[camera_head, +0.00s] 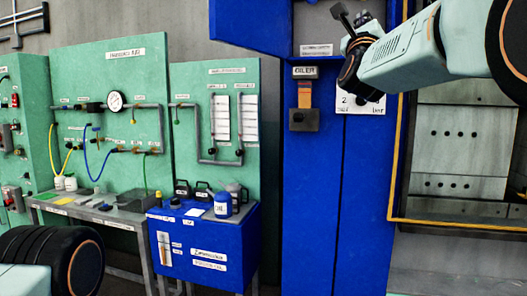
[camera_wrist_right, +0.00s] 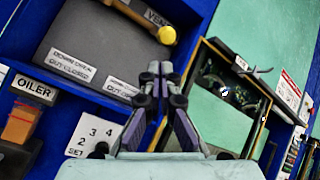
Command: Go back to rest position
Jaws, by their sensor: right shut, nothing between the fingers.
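My right arm reaches in from the upper right in the head view. Its gripper (camera_head: 347,22) points up and left, in front of the blue press cabinet (camera_head: 310,190). In the right wrist view the fingers (camera_wrist_right: 158,70) are together with nothing between them. I cannot tell from the picture whether the fingers touch anything. My left arm shows only as a dark joint at the lower left; its gripper is out of view.
An oiler (camera_head: 304,105) and a numbered plate (camera_head: 360,104) sit by the right gripper. A yellow-edged frame (camera_head: 396,160) stands to the right. Green panels (camera_head: 108,70), a grey bench (camera_head: 85,212) and a blue cart (camera_head: 203,250) with bottles stand left.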

